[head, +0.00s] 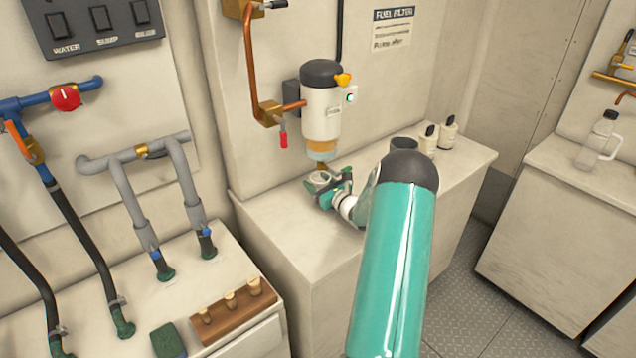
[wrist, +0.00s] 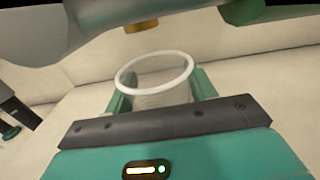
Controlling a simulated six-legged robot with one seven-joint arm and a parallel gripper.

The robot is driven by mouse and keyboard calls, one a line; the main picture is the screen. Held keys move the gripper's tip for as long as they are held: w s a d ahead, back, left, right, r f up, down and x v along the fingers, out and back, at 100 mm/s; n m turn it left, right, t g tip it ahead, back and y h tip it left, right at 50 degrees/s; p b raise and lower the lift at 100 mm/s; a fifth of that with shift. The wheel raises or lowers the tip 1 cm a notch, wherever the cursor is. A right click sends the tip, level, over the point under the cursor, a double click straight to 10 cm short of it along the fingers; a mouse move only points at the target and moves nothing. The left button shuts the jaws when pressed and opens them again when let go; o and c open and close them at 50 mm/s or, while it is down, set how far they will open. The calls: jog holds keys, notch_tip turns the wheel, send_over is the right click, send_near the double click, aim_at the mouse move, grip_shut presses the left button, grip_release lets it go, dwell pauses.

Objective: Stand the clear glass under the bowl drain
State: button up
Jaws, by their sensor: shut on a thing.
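The clear glass (wrist: 160,95) is in the wrist view, upright, with its pale round rim up. My gripper (wrist: 160,98) is shut on it, one green finger on each side. In the head view my gripper (head: 330,190) holds the glass (head: 320,181) at the white counter, below the fuel filter. The filter (head: 321,110) is a white body with a dark cap, and its amber bowl (head: 321,150) is at the bottom. A brass drain (wrist: 141,26) shows above and beyond the rim in the wrist view. I cannot tell whether the glass touches the counter.
A copper pipe (head: 262,70) with a red-handled valve runs left of the filter. A wooden plug rack (head: 232,310) lies on the lower left bench.

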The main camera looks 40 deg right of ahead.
jog(key=o, duration=1)
jog(key=shift+f, duration=0.1)
